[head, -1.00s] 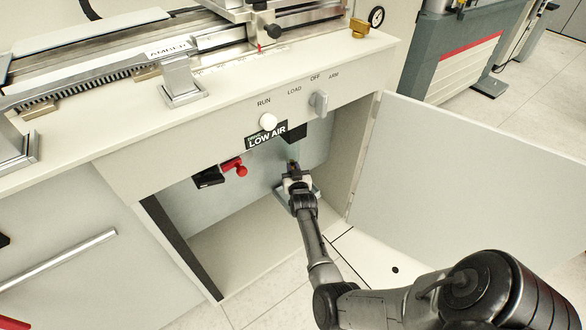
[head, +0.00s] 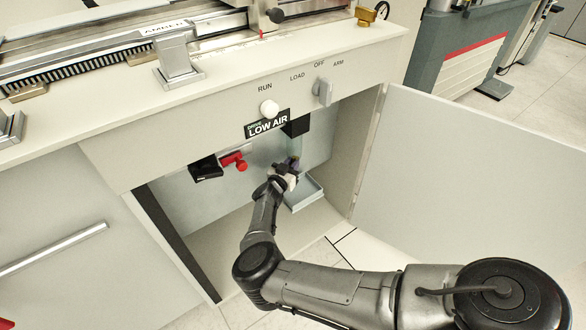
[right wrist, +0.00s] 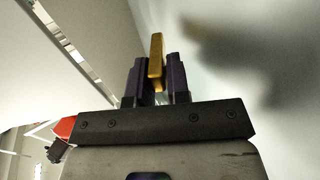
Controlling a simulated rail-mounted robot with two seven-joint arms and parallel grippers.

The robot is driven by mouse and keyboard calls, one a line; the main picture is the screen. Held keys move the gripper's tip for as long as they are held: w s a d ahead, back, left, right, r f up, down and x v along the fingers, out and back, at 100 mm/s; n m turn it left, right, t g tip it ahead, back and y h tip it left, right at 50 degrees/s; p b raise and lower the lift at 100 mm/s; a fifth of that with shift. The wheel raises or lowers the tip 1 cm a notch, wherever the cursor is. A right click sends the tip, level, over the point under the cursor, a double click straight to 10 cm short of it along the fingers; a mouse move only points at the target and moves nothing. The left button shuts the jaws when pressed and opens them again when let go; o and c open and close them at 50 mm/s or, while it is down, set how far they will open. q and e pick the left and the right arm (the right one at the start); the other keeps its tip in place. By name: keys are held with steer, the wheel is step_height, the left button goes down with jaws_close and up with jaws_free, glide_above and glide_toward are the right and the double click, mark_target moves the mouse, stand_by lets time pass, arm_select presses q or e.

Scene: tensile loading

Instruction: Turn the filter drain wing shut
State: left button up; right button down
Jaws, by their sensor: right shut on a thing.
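My right gripper (head: 290,167) reaches into the open cabinet bay below the control panel. In the right wrist view its two dark purple fingers (right wrist: 156,78) are shut on a flat brass-coloured wing (right wrist: 156,48), the filter drain wing, which sticks out past the fingertips. In the head view the wing is largely hidden by the gripper, and the filter body cannot be made out clearly. My left gripper is not in view.
A red valve handle (head: 238,161) sits left of my gripper. A shallow grey tray (head: 316,190) lies below it on the bay floor. The LOW AIR sign (head: 267,125) is above. The open cabinet door (head: 465,185) stands on the right.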

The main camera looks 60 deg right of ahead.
steer(key=shift+w+m+g, duration=0.2)
steer(key=shift+m+g, duration=0.9)
steer(key=shift+g, duration=0.6)
steer(key=shift+b, duration=0.3)
steer(key=c, duration=1.2)
jaws_free()
steer(key=shift+o, duration=0.2)
steer(key=w+a+p, duration=0.2)
steer(key=a+p, duration=0.3)
steer(key=a, duration=0.8)
steer(key=shift+a, duration=0.35)
